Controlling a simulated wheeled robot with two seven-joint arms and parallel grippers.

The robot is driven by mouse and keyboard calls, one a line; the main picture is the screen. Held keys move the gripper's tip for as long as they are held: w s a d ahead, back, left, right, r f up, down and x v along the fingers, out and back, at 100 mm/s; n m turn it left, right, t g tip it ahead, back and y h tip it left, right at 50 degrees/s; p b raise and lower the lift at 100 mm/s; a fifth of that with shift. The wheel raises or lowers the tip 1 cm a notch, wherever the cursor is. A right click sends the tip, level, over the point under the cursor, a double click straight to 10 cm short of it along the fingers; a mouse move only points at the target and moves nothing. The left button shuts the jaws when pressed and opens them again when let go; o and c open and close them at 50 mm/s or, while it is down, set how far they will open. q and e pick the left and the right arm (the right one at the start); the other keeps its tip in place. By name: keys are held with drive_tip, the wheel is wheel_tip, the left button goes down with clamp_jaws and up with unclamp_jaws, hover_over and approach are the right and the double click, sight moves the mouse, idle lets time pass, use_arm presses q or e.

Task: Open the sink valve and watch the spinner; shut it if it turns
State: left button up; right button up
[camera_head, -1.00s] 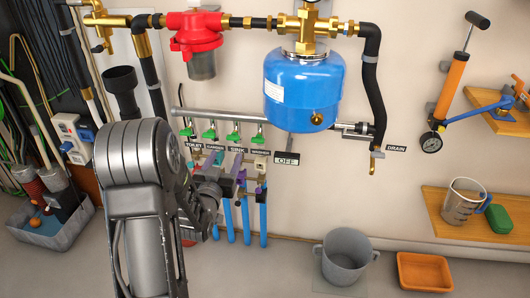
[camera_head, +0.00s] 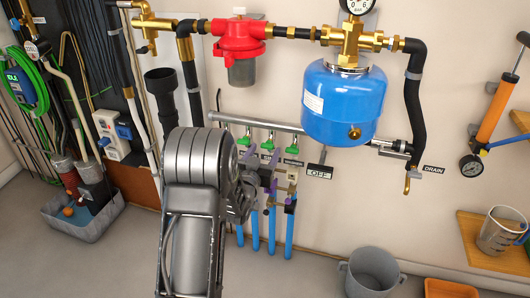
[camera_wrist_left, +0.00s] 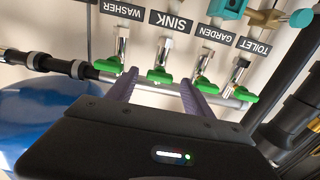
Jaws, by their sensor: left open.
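The sink valve (camera_wrist_left: 160,75) has a green handle and sits below the SINK label (camera_wrist_left: 171,21) in the left wrist view. My left gripper (camera_wrist_left: 160,82) is open, with one purple finger on each side of that handle; contact cannot be told. In the head view my left gripper (camera_head: 266,178) is at the valve row, and my arm hides part of it. The washer valve (camera_wrist_left: 108,65), garden valve (camera_wrist_left: 196,88) and toilet valve (camera_wrist_left: 242,96) also have green handles. I cannot single out the sink spinner. My right gripper is not in view.
A blue tank (camera_head: 345,100) and red filter (camera_head: 238,42) hang above the valves. An OFF sign (camera_head: 319,172) and DRAIN sign (camera_head: 433,169) are to the right. A grey bucket (camera_head: 372,272) stands on the floor. A grey pipe (camera_head: 265,122) runs above the valve row.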

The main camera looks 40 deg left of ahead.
use_arm(q)
drive_tip(key=shift+w+a, duration=0.15)
drive_tip(key=shift+w, duration=0.25)
drive_tip(key=shift+c, duration=0.3)
clamp_jaws()
